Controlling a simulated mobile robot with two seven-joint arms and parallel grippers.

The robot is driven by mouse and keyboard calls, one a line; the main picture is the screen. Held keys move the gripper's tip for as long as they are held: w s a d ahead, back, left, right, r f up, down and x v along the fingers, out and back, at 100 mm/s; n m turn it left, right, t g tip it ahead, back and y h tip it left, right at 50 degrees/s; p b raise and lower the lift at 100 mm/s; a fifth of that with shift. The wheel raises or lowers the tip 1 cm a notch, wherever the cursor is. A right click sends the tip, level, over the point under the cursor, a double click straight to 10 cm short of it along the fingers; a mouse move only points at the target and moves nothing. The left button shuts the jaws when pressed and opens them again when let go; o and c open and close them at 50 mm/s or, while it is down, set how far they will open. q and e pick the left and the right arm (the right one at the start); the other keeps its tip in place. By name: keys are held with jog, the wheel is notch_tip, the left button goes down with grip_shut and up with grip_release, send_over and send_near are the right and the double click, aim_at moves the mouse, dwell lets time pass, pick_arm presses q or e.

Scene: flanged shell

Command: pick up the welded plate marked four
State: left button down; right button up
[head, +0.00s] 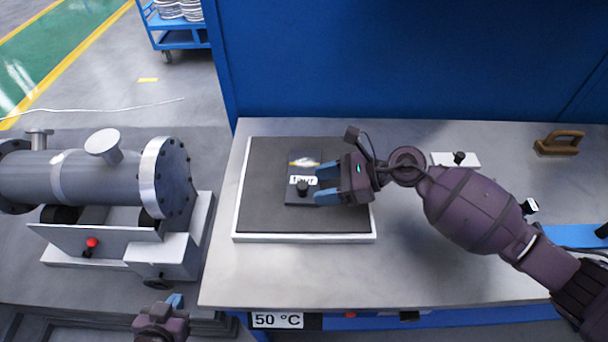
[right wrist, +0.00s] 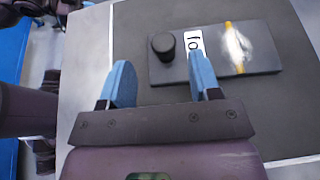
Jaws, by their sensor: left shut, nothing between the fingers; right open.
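The welded plate (head: 297,171) is a dark rectangle lying flat on a dark mat (head: 264,219). In the right wrist view the plate (right wrist: 265,50) lies just beyond the fingertips, with the knob (right wrist: 163,46) between the finger lines. My right gripper (head: 319,184) is open and empty, its blue fingers at the plate's right edge; I cannot tell its exact height. My left gripper (head: 174,301) is shut and empty at the bottom, away from the plate.
The mat sits in a white-edged tray (head: 305,238) on a grey bench (head: 440,270). A flanged shell (head: 100,177) stands on a carriage at left.

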aim_at(299, 184)
jog(key=a, duration=0.3)
jog(key=shift+w+a+f, duration=0.25)
jog(key=shift+w+a, duration=0.05)
jog(key=shift+w, duration=0.05)
jog(key=shift+a+f, duration=0.35)
jog(key=shift+a, duration=0.2)
grip_shut()
dwell(0.5)
jog(key=shift+w+r, duration=0.1)
jog(key=shift+r, duration=0.15)
